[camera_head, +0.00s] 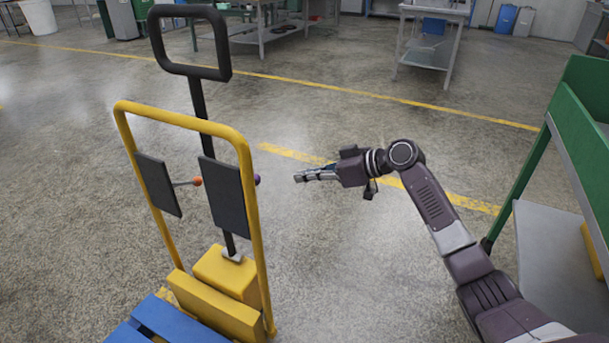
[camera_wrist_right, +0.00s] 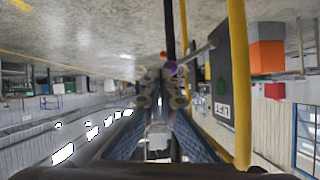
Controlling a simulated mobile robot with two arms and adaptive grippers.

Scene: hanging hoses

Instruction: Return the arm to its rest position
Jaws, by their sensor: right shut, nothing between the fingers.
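My right arm comes in from the lower right of the head view. Its gripper (camera_head: 302,176) points left at the yellow-framed cart (camera_head: 253,200), with a gap of floor between in the picture. The gripper is shut and empty. Its fingers (camera_wrist_right: 162,90) also show in the right wrist view, which is upside down. The cart carries two dark panels, a left one (camera_head: 158,185) and a right one (camera_head: 222,198). An orange knob (camera_head: 196,181) sits on a rod from the left panel. A purple knob (camera_head: 257,180) shows at the right post. My left gripper is not in view.
A black handle (camera_head: 191,70) rises from the cart's yellow base. A blue slatted pallet (camera_head: 160,325) lies at the bottom left. A green-sided bench with a grey shelf (camera_head: 545,245) stands at the right, close to my arm. Open concrete floor lies ahead, with tables farther back.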

